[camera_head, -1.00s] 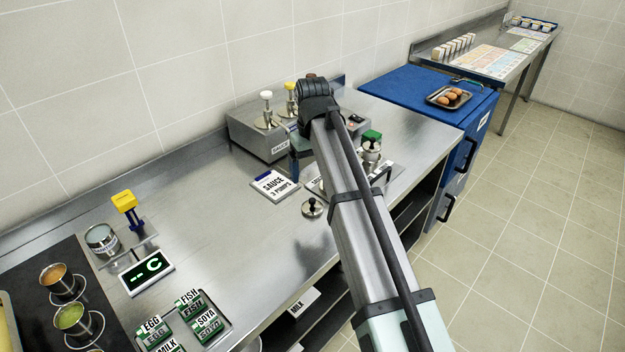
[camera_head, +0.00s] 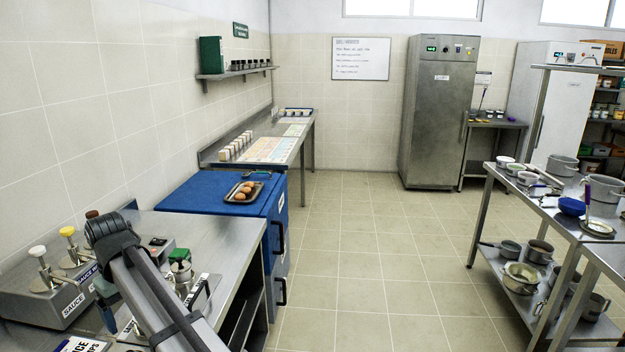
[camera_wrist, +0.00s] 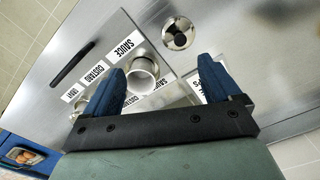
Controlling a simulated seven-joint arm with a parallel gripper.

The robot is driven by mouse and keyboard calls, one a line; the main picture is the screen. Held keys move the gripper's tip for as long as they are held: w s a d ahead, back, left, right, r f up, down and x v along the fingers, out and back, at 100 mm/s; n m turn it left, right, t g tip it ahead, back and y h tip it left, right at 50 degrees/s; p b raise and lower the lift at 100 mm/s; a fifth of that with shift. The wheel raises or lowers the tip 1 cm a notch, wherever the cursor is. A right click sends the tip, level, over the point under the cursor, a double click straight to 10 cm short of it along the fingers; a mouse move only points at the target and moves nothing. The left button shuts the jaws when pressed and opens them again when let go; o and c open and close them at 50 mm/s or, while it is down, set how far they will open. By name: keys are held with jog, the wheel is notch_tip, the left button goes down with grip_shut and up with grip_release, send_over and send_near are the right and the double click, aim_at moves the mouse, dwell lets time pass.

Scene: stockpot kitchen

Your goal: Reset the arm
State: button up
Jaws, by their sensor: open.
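My arm reaches over the steel counter (camera_head: 215,232) at the lower left of the head view. My gripper (camera_wrist: 162,70) shows its two blue fingers wide apart in the wrist view, with nothing held between them. Below the fingers, a small round metal cup (camera_wrist: 142,77) stands by a board with SAUCE and CUSTARD labels; the depth gap to it is hard to judge. A round lid with a black knob (camera_wrist: 180,34) lies on the counter beyond the fingertips. In the head view my gripper is mostly hidden behind my wrist.
The sauce dispenser box (camera_head: 48,300) with white and yellow pumps stands left of my arm. A green-topped container (camera_head: 180,266) is close on its right. A blue cabinet (camera_head: 190,194) bears a tray of eggs (camera_head: 259,186). The tiled floor (camera_head: 350,260) is open; a pot rack (camera_head: 545,215) stands right.

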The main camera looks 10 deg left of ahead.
jog(key=w+d+f+m, duration=0.2)
jog(key=w+d+f, duration=0.2)
jog(key=w+d, duration=0.5)
jog(key=w+d+f+m, duration=0.3)
jog(key=w+d+f, duration=0.1)
jog(key=w+d, duration=0.55)
jog(key=d+f+m+g, duration=0.1)
jog(key=d+f, duration=0.6)
jog(key=f, duration=0.3)
jog(key=d+f+m, duration=0.1)
jog(key=d+f, duration=0.6)
jog(key=f, duration=0.2)
jog(key=s+d+f+m+g, duration=0.1)
jog(key=s+d+f+m, duration=0.1)
jog(key=s+d+f, duration=0.7)
jog(key=s+d+f+m+g, duration=0.1)
jog(key=s+d+f+g, duration=0.1)
jog(key=s+d+f, duration=0.7)
jog(key=s+d+f+m+g, duration=0.1)
jog(key=s+d+f, duration=0.3)
jog(key=s, duration=0.4)
jog(key=s+d+f+m, duration=0.1)
jog(key=s+d+f, duration=0.3)
jog(key=s, duration=0.4)
jog(key=s+d+f+g, duration=0.1)
jog(key=s+d+f, duration=0.3)
jog(key=s, duration=0.4)
jog(key=shift+s+d+f+m+g, duration=0.25)
jog(key=shift+d+f+m+g, duration=0.05)
jog(key=shift+d+f+m, duration=0.15)
